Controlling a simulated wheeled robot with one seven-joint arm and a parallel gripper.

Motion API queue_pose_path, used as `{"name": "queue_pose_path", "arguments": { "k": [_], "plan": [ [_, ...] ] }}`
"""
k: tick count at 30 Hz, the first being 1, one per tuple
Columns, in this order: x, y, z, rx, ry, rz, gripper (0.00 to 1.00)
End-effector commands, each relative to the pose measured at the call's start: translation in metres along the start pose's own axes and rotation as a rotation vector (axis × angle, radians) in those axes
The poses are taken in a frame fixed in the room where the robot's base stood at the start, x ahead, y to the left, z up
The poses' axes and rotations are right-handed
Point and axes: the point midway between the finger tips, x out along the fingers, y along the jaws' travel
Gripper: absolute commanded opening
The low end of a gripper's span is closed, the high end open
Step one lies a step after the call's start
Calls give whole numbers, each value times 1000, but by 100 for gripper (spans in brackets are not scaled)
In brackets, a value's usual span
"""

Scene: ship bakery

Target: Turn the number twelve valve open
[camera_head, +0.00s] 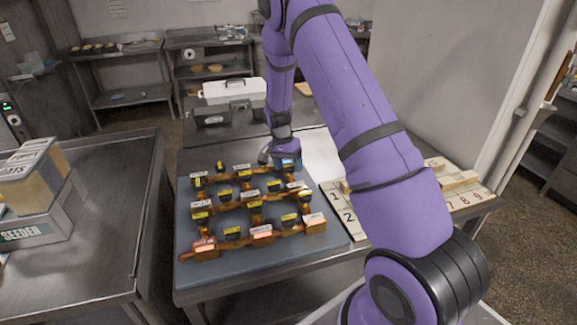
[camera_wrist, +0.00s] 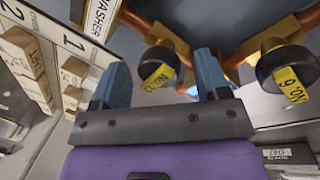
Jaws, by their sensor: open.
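The number twelve valve (camera_wrist: 157,68) is a dark round knob with a yellow "NO.12" tag, on copper pipe with a brass fitting. In the wrist view it shows between the two blue fingers of my gripper (camera_wrist: 161,66), which are open and apart. I cannot tell if either finger touches it. In the head view my gripper (camera_head: 287,164) is low over the back right corner of the valve board (camera_head: 284,258), and it hides valve twelve there. The number nine valve (camera_wrist: 287,75) is beside it in the wrist view.
Several other tagged black valves and copper pipes fill the board. A numbered board with wooden blocks (camera_head: 347,215) lies to its right. A grey case with a white lid (camera_head: 232,92) stands behind. A separate metal table (camera_head: 90,225) is at left.

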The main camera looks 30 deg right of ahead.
Motion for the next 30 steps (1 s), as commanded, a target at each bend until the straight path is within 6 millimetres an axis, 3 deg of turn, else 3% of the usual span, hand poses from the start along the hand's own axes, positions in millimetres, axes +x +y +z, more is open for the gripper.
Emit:
{"name": "queue_pose_path", "arguments": {
  "k": [9, 15, 30],
  "plan": [
    [2, 0, 0, 0, 0, 0, 69],
    [2, 0, 0, 0, 0, 0, 23],
    [2, 0, 1, -100, 21, -1, 21]
  ]
}}
